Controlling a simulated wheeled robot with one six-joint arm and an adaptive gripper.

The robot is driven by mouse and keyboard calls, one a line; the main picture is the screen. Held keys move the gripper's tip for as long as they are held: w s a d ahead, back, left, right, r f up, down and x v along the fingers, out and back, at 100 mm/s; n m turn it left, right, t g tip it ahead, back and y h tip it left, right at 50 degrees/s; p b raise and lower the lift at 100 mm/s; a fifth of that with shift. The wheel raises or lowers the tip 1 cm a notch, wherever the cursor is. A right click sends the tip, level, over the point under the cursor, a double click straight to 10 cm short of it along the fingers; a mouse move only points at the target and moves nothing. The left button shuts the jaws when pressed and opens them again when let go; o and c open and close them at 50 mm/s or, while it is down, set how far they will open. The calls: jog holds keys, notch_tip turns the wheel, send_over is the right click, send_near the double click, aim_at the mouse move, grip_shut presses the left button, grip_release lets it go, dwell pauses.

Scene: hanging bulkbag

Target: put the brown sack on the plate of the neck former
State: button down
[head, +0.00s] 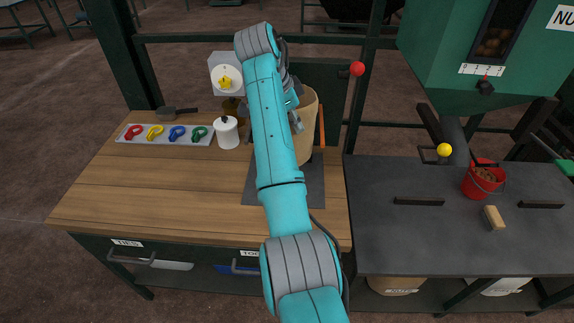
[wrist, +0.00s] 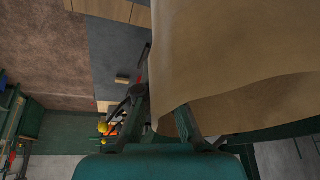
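The brown sack (head: 305,125) stands upright on the wooden table, partly hidden behind my arm. In the wrist view the sack (wrist: 240,50) fills the upper right, with its curved edge at the fingers. My gripper (head: 297,118) is at the sack's upper part. In the wrist view my gripper's fingers (wrist: 161,98) are apart, one on each side of the sack's left edge; whether they press on it I cannot tell. A dark plate (head: 312,190) lies on the table below the sack. Whether the sack's bottom rests on it is hidden. The rest of the neck former is not clear.

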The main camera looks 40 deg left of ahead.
jog(key=shift+w+a+f, duration=0.1)
jog(key=shift+w+a, duration=0.15)
jog(key=shift+w, duration=0.15)
jog(key=shift+f, duration=4.75)
jog(key=c, duration=1.3)
grip_release()
jog(key=shift+f, duration=0.2)
jog(key=shift+r, duration=0.1)
